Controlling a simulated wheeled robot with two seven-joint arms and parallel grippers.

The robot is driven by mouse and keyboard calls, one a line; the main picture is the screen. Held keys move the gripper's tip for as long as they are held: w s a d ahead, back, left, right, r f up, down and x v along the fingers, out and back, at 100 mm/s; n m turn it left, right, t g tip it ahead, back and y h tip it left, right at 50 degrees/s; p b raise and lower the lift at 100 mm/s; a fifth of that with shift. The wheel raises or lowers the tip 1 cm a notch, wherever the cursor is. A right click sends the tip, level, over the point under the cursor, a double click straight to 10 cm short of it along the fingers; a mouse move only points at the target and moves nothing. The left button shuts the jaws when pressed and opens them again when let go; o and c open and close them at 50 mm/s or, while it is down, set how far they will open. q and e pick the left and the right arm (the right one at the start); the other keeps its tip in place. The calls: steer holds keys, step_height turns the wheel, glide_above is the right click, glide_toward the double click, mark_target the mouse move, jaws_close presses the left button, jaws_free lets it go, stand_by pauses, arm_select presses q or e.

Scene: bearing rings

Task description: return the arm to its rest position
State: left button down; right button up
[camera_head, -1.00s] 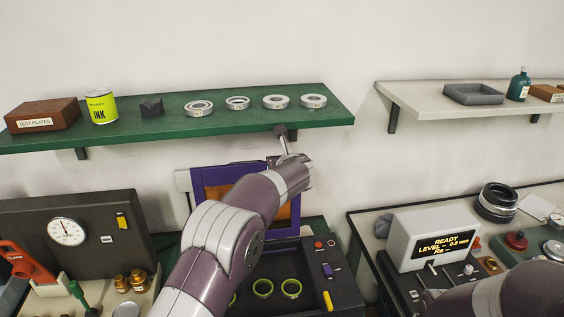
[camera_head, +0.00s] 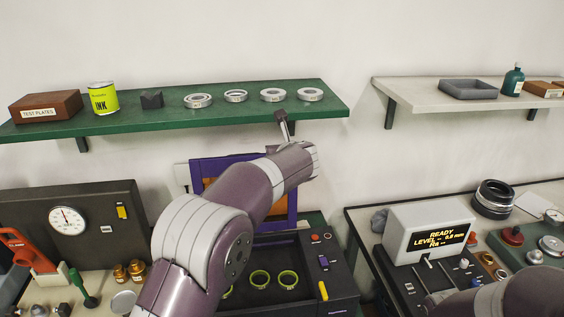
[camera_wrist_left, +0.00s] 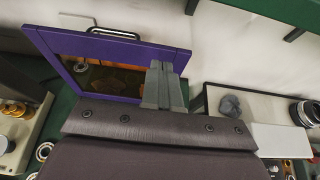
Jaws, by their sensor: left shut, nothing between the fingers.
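My left arm (camera_head: 230,215) reaches up from the bottom middle of the head view. Its wrist is in front of the purple-framed screen panel, below the green shelf (camera_head: 120,124). My left gripper (camera_head: 282,118) points up at the shelf's front edge; I cannot tell whether it touches. In the left wrist view the gripper (camera_wrist_left: 163,85) shows its grey fingers together, with nothing between them, in front of the purple frame (camera_wrist_left: 75,62). Part of my right arm (camera_head: 500,298) shows at the bottom right of the head view; its gripper is hidden.
Several metal rings (camera_head: 235,96), an ink can (camera_head: 104,98) and a brown box (camera_head: 46,105) stand on the green shelf. A black tray (camera_head: 300,255) with green rings (camera_head: 260,279) lies below my arm. A display box (camera_head: 430,235) stands right of it.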

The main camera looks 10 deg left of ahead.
arm_select(q)
steer(key=s+d+r, duration=0.1)
steer(key=s+r, duration=0.2)
steer(key=s+d+f+m+g+h, duration=0.15)
steer(key=f+m, duration=0.25)
steer(key=m, duration=0.4)
steer(key=s+d+f+m+h, duration=0.2)
steer(key=s+f+m+h, duration=0.15)
steer(key=m, duration=0.55)
steer(key=s+d+f+m+g+h, duration=0.15)
steer(key=f+m, duration=0.25)
steer(key=m, duration=0.4)
steer(key=s+a+f+m+g+y, duration=0.1)
steer(key=s+a+f+m, duration=0.3)
steer(key=s, duration=0.6)
steer(key=s+a+f+m+g+y, duration=0.1)
steer(key=s+a+f+m+g, duration=0.3)
steer(key=s, duration=0.6)
steer(key=s+a+f+m+g+y, duration=0.1)
steer(key=s+a+f+m+g, duration=0.2)
steer(key=s+a+m, duration=0.3)
steer(key=s+a+f, duration=0.1)
steer(key=s, duration=0.3)
steer(key=shift+s+a, duration=0.35)
steer(key=shift+s, duration=0.05)
steer(key=shift+w+f, duration=0.1)
